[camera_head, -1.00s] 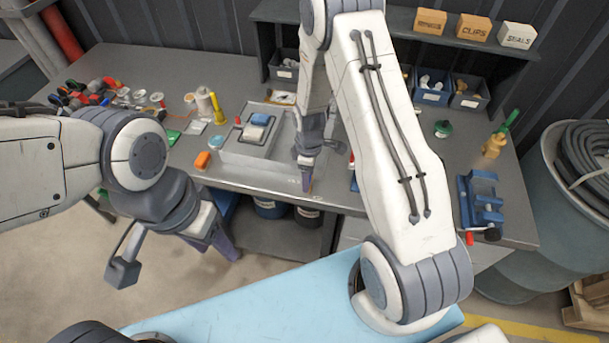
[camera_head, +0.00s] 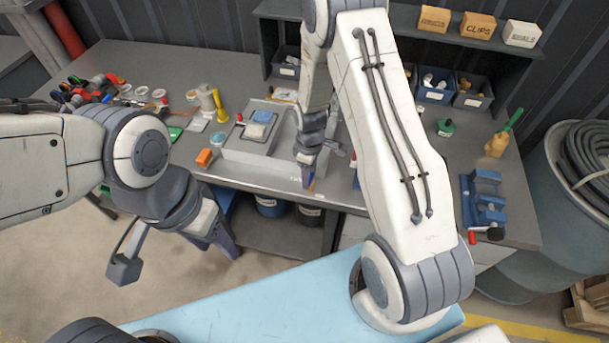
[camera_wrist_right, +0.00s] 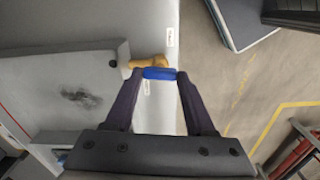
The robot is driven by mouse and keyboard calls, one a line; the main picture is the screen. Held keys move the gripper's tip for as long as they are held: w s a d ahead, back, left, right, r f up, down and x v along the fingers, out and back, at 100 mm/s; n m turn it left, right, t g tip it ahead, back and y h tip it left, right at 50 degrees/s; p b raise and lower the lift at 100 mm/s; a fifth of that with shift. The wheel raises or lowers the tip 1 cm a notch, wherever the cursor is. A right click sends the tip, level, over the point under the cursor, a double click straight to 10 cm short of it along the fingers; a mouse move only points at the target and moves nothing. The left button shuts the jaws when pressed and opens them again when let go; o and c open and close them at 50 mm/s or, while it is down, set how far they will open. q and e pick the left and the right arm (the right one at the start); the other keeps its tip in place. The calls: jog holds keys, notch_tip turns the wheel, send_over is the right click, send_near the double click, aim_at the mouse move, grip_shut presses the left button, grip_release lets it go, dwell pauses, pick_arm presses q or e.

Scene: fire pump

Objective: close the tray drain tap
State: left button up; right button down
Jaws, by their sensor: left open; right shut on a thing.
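The tray drain tap (camera_wrist_right: 143,64) is a small brass tap with a blue lever handle (camera_wrist_right: 159,74) at the edge of the grey tray (camera_wrist_right: 35,95) in the right wrist view. My right gripper (camera_wrist_right: 159,77) is shut on the blue handle, which lies crosswise between the fingertips. In the head view my right gripper (camera_head: 307,178) is at the tray's (camera_head: 240,157) right front corner and hides most of the tap. My left gripper (camera_head: 226,243) is open and empty, in front of the bench and away from the tap.
The grey bench (camera_head: 340,192) carries an orange block (camera_head: 204,158), a yellow funnel-like item (camera_head: 218,105) and a blue vise (camera_head: 484,203). Small white labels (camera_wrist_right: 170,37) lie by the tap. Dark containers (camera_head: 270,207) stand under the bench. Floor is open in front on the left.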

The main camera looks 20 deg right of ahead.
jog(key=m, duration=0.1)
jog(key=m+b, duration=0.1)
jog(key=m, duration=0.1)
jog(key=shift+d+f+m, duration=0.1)
jog(key=shift+d+m, duration=0.1)
jog(key=shift+m, duration=0.1)
jog(key=m+b, duration=0.1)
jog(key=m, duration=0.3)
jog(key=m+b, duration=0.1)
jog(key=m, duration=0.3)
jog(key=shift+m, duration=0.4)
jog(key=shift+a+m+b, duration=0.1)
jog(key=shift+m+b, duration=0.2)
jog(key=shift+m, duration=1.6)
jog(key=c, duration=0.5)
grip_release()
jog(key=shift+a, duration=0.1)
